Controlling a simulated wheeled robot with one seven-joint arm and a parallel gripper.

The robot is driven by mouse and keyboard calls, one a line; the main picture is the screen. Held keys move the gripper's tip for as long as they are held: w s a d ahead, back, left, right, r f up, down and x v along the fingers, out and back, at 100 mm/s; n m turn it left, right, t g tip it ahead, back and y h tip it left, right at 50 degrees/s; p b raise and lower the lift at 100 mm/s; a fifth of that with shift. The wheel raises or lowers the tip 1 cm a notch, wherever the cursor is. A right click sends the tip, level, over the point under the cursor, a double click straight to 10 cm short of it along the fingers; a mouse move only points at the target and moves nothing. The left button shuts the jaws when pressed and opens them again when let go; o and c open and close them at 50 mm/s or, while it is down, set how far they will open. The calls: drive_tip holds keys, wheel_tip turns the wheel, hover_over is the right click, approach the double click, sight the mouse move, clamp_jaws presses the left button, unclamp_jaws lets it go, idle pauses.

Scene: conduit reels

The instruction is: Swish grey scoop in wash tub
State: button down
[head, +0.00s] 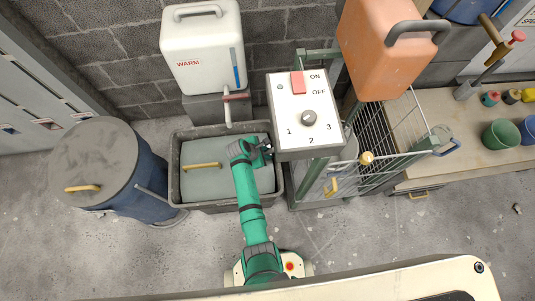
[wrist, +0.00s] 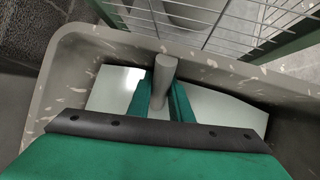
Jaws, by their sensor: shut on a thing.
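The grey wash tub (head: 183,207) stands on the floor below the white warm-water tank. A flat grey-green surface (head: 215,180) fills most of it; I cannot tell whether this is water or a panel. My gripper (head: 264,150) is at the tub's right side, near its rim. In the wrist view, its two green fingers (wrist: 164,103) are shut on a grey, rod-like part of what looks like the grey scoop (wrist: 165,72). The rest of the scoop is not clearly visible. The tub's pale-flecked rim (wrist: 60,75) surrounds the fingers at left and top.
A yellow bar handle (head: 202,165) lies over the surface in the tub. The white tank (head: 203,45) has a spout above the tub. A control box (head: 305,135) and wire rack (head: 390,135) stand close on the right. A lidded blue barrel (head: 150,170) stands left.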

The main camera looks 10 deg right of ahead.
drive_tip(key=s+d+f, duration=0.1)
drive_tip(key=s, duration=0.6)
drive_tip(key=shift+w+r, duration=0.5)
drive_tip(key=shift+w, duration=2)
wheel_tip(320, 180, up, 17)
drive_tip(key=shift+s+a+f, duration=0.15)
drive_tip(key=shift+s+a, duration=0.1)
idle(1.9)
drive_tip(key=shift+a, duration=0.1)
idle(0.7)
